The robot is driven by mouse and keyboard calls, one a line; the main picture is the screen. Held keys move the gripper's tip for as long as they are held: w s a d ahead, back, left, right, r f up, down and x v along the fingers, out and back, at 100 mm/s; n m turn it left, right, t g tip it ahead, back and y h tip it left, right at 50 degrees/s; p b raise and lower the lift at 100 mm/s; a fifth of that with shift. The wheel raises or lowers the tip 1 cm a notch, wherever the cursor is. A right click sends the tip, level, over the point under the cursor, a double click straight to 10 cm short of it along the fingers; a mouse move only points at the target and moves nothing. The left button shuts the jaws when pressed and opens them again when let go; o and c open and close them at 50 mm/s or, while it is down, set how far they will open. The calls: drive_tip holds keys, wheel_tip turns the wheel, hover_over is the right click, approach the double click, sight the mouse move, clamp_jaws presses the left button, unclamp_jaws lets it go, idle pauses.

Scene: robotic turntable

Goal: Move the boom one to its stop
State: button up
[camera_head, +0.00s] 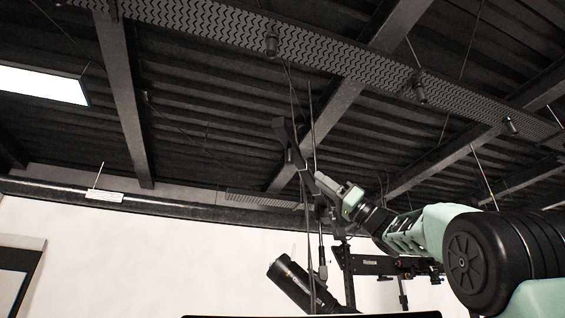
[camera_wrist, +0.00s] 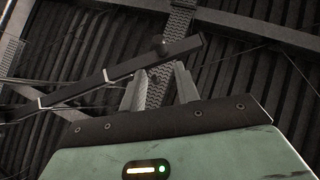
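A dark bar that looks like the boom runs slanting across the wrist view (camera_wrist: 90,88), with a round knob near its upper right end. In the head view a dark slanted bar (camera_head: 292,148), probably the same boom, rises up and left from beside my gripper (camera_head: 322,183). In the wrist view my gripper's two grey fingers (camera_wrist: 160,72) stand apart with a gap between them. Their tips are close to the bar's lower edge; I cannot tell whether they touch it. The boom's lower mount is partly hidden behind my gripper in the head view.
A dark cylinder (camera_head: 300,285) is tilted below my gripper. A black bracket assembly (camera_head: 375,265) stands behind my arm. Thin cables or rods hang near the boom.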

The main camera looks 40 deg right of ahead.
sight(287, 155)
drive_tip(key=p+x, duration=0.9)
drive_tip(key=x, duration=0.5)
drive_tip(key=shift+s+d+r, duration=0.1)
drive_tip(key=shift+r, duration=0.05)
drive_tip(key=shift+w+a+r, duration=0.2)
drive_tip(key=shift+w+a, duration=0.05)
drive_tip(key=shift+w, duration=0.05)
clamp_jaws()
